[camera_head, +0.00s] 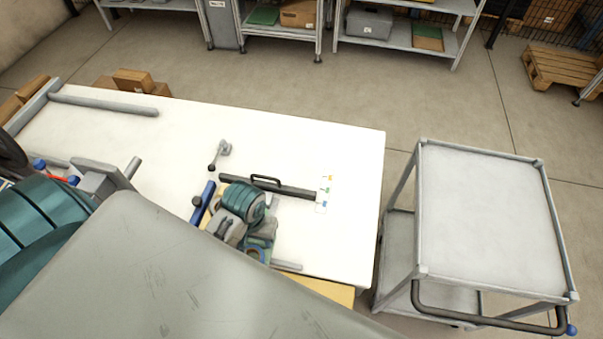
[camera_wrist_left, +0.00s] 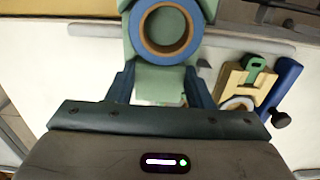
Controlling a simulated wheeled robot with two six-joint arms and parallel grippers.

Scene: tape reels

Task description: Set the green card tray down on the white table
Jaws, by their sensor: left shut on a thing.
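My left gripper (camera_head: 250,236) is over the front part of the white table (camera_head: 330,150), its fingers partly hidden by its wrist. In the left wrist view the gripper (camera_wrist_left: 160,82) is shut on the near part of the pale green card tray (camera_wrist_left: 148,72). A blue tape reel with a tan core (camera_wrist_left: 161,28) lies on the tray. The reel shows small in the head view (camera_head: 255,253), beside the gripper. The table's white top (camera_wrist_left: 60,70) shows around the tray. I cannot tell whether the tray touches it. My right gripper is not in view.
A blue bar with a dark knob (camera_wrist_left: 287,85) and a wooden holder with a green tag (camera_wrist_left: 245,85) are close beside the tray. A dark rail with a handle (camera_head: 285,188) lies beyond the gripper. A grey cart (camera_head: 490,215) stands right.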

